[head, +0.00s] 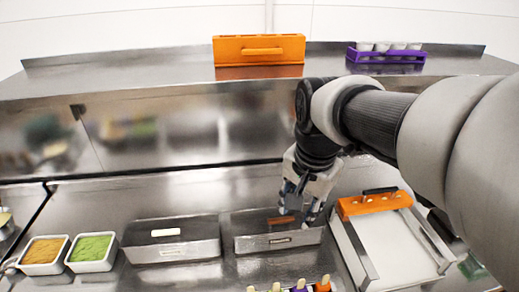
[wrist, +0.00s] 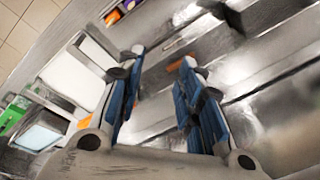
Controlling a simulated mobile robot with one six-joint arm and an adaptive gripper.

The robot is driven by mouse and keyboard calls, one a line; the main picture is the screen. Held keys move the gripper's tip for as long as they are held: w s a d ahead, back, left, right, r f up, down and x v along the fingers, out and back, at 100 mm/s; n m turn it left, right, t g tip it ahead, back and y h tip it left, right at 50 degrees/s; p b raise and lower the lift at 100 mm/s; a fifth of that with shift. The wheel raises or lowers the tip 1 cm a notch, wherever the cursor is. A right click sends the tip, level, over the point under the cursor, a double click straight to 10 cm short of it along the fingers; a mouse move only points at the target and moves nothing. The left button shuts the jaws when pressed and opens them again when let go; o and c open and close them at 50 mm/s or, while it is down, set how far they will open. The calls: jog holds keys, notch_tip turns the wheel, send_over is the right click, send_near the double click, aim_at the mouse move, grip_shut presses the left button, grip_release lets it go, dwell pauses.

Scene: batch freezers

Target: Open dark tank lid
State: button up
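My gripper (head: 299,203) is open and points down above the right steel tank (head: 277,240), close to its lid. No object shows held between its fingers. A small orange-brown patch shows on the lid below the fingertips; I cannot tell if it is a handle or a reflection. The left steel tank (head: 172,250) has a pale handle (head: 166,232) on top. Both lids look shut. In the wrist view, the blue-padded fingers (wrist: 155,100) stand apart over blurred steel.
Containers of orange (head: 43,252) and green (head: 91,249) food stand at the left. A white tray (head: 395,255) with an orange bar (head: 374,204) is at the right. Colored-tipped sticks (head: 300,287) stand at the front. An orange holder (head: 259,48) and purple rack (head: 386,54) sit on the upper shelf.

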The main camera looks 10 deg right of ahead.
jog(key=w+r+m+g+p, duration=0.1)
jog(key=w+r+m+p, duration=0.2)
jog(key=w, duration=0.4)
jog(key=m+g+p, duration=0.1)
jog(key=m+p, duration=0.2)
jog(key=m, duration=0.2)
send_near(281, 219)
notch_tip(281, 219, down, 8)
jog(key=b, duration=0.2)
jog(key=shift+w+b, duration=0.1)
jog(key=shift+b, duration=0.2)
grip_shut()
